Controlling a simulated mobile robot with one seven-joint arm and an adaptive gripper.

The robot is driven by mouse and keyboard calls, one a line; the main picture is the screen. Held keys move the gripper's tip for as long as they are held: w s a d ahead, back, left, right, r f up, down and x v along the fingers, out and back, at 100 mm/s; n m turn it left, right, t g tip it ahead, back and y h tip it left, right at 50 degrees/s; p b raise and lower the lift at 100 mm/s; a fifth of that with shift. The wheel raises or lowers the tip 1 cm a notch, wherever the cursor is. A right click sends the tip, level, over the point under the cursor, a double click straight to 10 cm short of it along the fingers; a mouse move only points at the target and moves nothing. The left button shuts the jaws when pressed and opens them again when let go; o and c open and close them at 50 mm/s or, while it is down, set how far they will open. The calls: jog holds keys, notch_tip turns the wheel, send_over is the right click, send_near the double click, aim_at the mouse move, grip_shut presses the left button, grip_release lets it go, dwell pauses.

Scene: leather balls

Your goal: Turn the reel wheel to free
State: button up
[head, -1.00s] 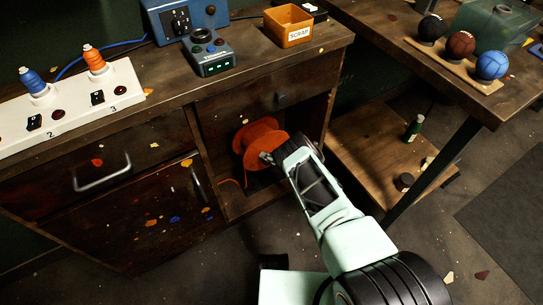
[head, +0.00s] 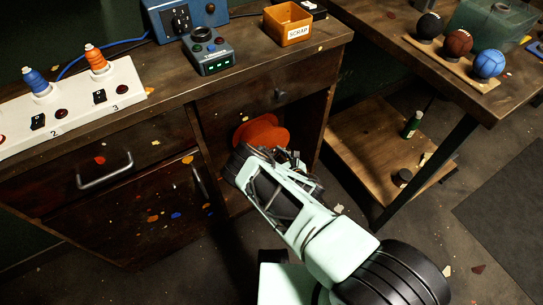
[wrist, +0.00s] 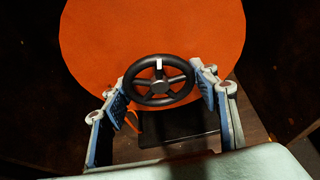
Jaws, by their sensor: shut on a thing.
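The orange reel (head: 262,133) sits in the open bay of the bench, under its drawer, and is partly hidden by my arm. In the wrist view its orange disc (wrist: 150,30) stands behind the black reel wheel (wrist: 180,95), a spoked hand wheel with a white mark at the top of its rim. My gripper (wrist: 162,92) is shut on this wheel, with one blue-padded finger at each side of the rim. The head view also shows my gripper (head: 285,157) in front of the reel. The wheel is hidden there.
An orange cable (wrist: 131,122) hangs below the wheel. The bay's side panel (head: 318,125) stands close on the right. The bench top (head: 260,70) is above, and open floor lies in front.

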jog(key=shift+f+n+t+h+b, duration=0.1)
jog(key=shift+n+t+h+b, duration=0.35)
jog(key=shift+n+b, duration=0.35)
jog(key=o, duration=1.2)
jog(key=shift+c, duration=0.2)
jog(key=v, duration=1.2)
jog(key=shift+a, duration=0.1)
